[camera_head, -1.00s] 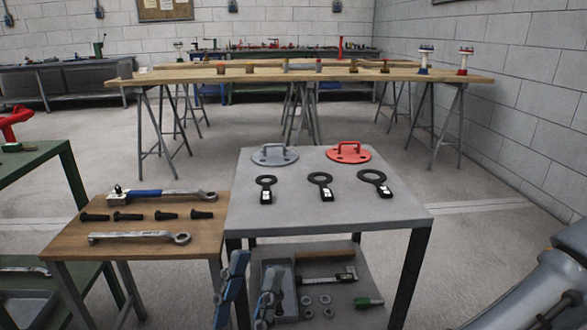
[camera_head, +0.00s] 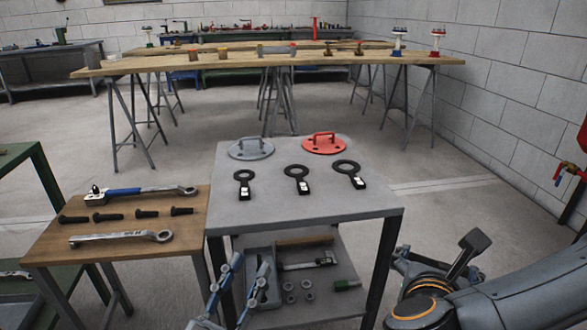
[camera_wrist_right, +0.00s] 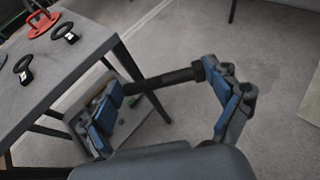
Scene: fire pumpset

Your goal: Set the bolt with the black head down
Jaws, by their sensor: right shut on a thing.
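My right gripper (camera_head: 432,268) is at the lower right, out over the floor to the right of the grey table. It is shut on a dark bolt (camera_head: 466,256) whose wider black head points up and right. In the right wrist view the bolt (camera_wrist_right: 165,80) lies across between the blue-padded fingers of the right gripper (camera_wrist_right: 168,108), head end near the right finger. My left gripper (camera_head: 240,290) is at the bottom middle in front of the grey table. Its two fingers are apart with nothing seen between them.
The brown table (camera_head: 110,232) holds several black bolts (camera_head: 145,214) in a row between two wrenches. The grey table (camera_head: 270,205) carries two lids and three black ring tools; its front strip is bare. A lower shelf holds a tray, nuts and tools. Red piping (camera_head: 570,170) is far right.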

